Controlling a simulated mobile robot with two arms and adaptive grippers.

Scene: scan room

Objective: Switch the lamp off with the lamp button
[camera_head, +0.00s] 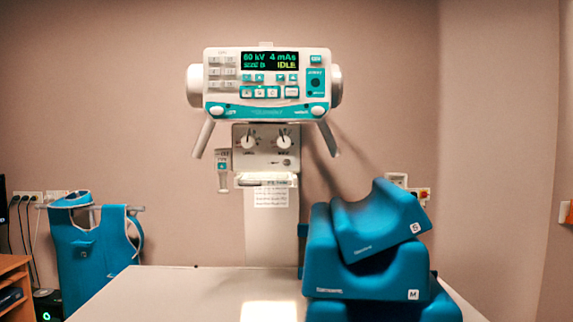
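The X-ray head (216,95) hangs over the table, with a lit display (270,61) reading "60 kV 4 mAs" and "IDLE". Below it is the collimator box (265,135) with two white knobs and a small round button (287,162) at its lower right. Its label is too small to read, so I cannot tell whether it is the lamp button. A bright rectangular light patch (269,311) lies on the table at the bottom middle. Neither of my grippers is in view.
The white table (190,295) fills the lower middle. Blue foam supports (365,275) marked S and M are stacked on its right side. A blue apron (90,245) hangs at the left. A wooden shelf (14,268) stands at the far left. Space before the head looks clear.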

